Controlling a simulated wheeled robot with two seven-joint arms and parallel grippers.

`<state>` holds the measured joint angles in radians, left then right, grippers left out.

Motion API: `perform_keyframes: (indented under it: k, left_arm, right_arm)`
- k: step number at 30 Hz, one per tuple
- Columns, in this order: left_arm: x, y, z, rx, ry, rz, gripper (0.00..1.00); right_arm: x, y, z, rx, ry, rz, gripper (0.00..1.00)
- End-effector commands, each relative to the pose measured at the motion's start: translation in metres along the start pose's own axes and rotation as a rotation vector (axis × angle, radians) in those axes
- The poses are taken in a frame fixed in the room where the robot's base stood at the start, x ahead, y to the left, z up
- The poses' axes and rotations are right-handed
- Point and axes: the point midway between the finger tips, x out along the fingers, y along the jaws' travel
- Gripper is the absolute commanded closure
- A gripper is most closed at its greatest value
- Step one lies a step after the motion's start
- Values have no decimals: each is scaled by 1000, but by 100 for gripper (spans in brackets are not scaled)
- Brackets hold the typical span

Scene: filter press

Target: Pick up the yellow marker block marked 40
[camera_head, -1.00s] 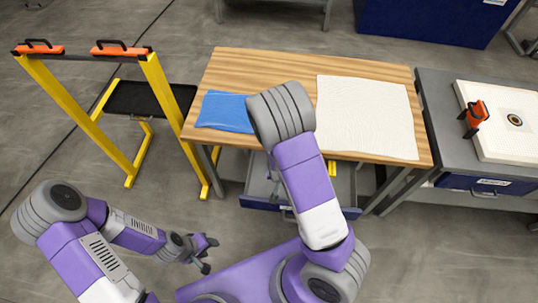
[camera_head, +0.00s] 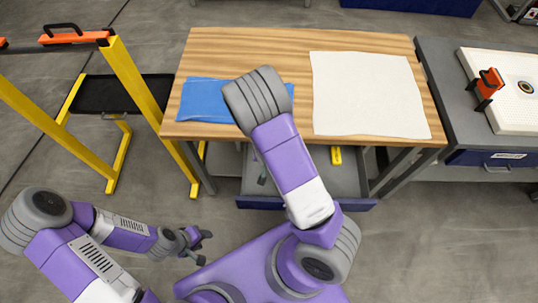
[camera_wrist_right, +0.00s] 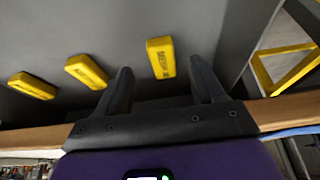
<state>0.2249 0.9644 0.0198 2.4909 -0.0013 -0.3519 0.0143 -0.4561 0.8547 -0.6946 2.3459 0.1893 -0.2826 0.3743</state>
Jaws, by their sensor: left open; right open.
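Three yellow blocks show in the right wrist view: one at left (camera_wrist_right: 32,86), one in the middle (camera_wrist_right: 87,71) and one at right (camera_wrist_right: 161,58). They lie apart on a grey surface. Dark print shows on them, but I cannot read which is 40. In the head view one yellow block (camera_head: 336,155) shows in the open grey drawer (camera_head: 348,184) under the table. My right gripper (camera_wrist_right: 163,88) is open and empty, with the right block beyond the gap between its fingers. In the head view my right arm mostly hides it. My left gripper (camera_head: 203,246) is open and empty, low at left.
The wooden table (camera_head: 250,45) stands above the drawer, its edge close to my right gripper. A blue cloth (camera_head: 205,100) and a white cloth (camera_head: 368,95) lie on it. A yellow frame (camera_head: 135,85) with a black tray stands left. A grey bench (camera_head: 452,100) stands right.

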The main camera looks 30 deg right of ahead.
Motion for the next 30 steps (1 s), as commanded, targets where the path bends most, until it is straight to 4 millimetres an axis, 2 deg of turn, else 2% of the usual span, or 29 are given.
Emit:
perform_keyframes:
  k: [9, 17, 28, 30]
  left_arm:
    - [17, -6, -1, 0, 0, 0, 53]
    - [16, -6, -1, 0, 0, 0, 53]
    - [16, -6, -1, 0, 0, 0, 53]
    - [16, -6, -1, 0, 0, 0, 53]
  right_arm:
    - [45, -1, -1, 1, 0, 1, 32]
    - [47, -2, -1, 1, 0, 0, 33]
    - [47, -2, -1, 0, 0, 0, 90]
    - [47, -2, -2, 0, 0, -1, 92]
